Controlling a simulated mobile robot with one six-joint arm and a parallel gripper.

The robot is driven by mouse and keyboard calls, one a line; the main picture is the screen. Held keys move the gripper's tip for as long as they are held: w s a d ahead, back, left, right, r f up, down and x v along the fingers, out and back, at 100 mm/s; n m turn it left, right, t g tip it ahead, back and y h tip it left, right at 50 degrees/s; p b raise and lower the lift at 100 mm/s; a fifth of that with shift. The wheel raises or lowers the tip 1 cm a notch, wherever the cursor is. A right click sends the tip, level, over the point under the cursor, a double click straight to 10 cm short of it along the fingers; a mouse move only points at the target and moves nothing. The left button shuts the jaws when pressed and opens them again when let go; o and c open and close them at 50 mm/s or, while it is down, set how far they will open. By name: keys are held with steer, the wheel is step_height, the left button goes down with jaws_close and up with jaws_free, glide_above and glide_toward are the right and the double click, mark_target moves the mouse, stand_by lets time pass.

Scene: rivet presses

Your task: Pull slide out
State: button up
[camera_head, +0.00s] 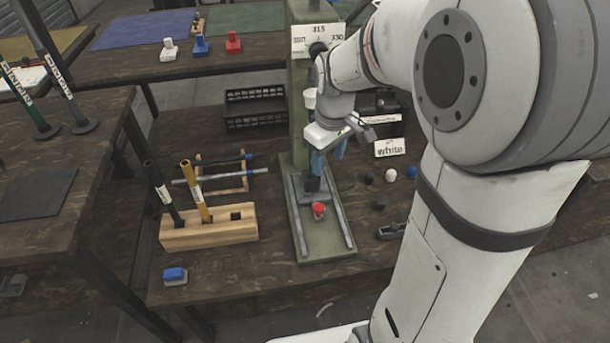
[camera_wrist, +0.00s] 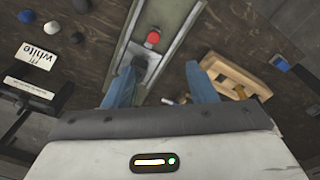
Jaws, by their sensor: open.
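A green press (camera_head: 340,243) stands on the workbench, with two pale rails along its base. A grey slide plate (camera_head: 312,197) sits between the rails under the press column, with a dark block on it. It also shows in the wrist view (camera_wrist: 150,66). A red knob or button (camera_head: 319,210) is in front of the plate, also visible in the wrist view (camera_wrist: 153,38). My gripper (camera_head: 328,156) hangs above the slide close to the column, its blue fingers apart and empty. In the wrist view my gripper (camera_wrist: 163,90) has its fingers on either side of the slide area. Contact is not visible.
A wooden block (camera_head: 210,233) holding two upright handles stands left of the press, with a wooden rack (camera_head: 222,176) behind. A blue-topped piece (camera_head: 175,276) lies at the front left. A "white" label (camera_head: 389,147) and several small knobs are to the right.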

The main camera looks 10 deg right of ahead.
mark_target(319, 207)
steer(key=w+f+n+b, duration=0.1)
steer(key=w+f+b, duration=0.1)
steer(key=f, duration=0.3)
steer(key=w+f+b, duration=0.1)
steer(key=f+b, duration=0.2)
steer(key=f, duration=0.3)
steer(key=w+f+n+g+b, duration=0.1)
steer(key=w+f+b, duration=0.1)
steer(key=f, duration=0.3)
steer(key=shift+w+f+n+b, duration=0.25)
steer(key=shift+w+n+b, duration=0.1)
steer(key=shift+b, duration=0.45)
step_height(319, 207, down, 8)
steer(key=b, duration=0.3)
steer(key=shift+r, duration=0.25)
jaws_close()
